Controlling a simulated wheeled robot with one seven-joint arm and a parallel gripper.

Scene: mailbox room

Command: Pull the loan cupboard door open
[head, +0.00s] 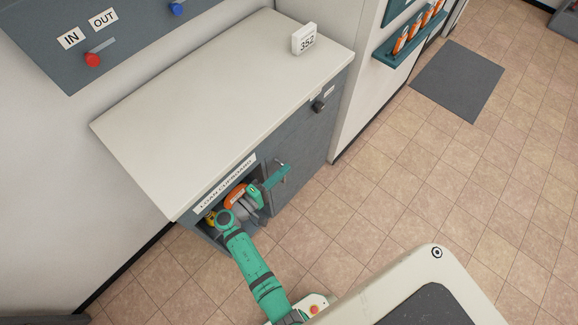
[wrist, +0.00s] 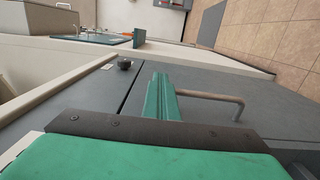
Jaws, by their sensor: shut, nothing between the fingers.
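The loan cupboard, labelled by a white sign (head: 226,184), is under the pale counter in the head view. Its grey door panel (head: 296,168) carries a pale bar handle (head: 283,174). To the left of the panel, a dark opening shows orange (head: 236,194) and yellow (head: 210,217) items, partly hidden by my arm. I cannot tell how far the door stands open. My green gripper (head: 276,178) is shut and empty at the handle. In the wrist view its fingers (wrist: 160,97) lie beside the bent handle bar (wrist: 215,96); contact is unclear.
The counter (head: 220,100) overhangs the cupboard, with a white 352 block (head: 304,39) on it. A dark knob (head: 319,105) sits on the upper right front. A grey mat (head: 458,80) lies on the tiled floor, which is clear to the right.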

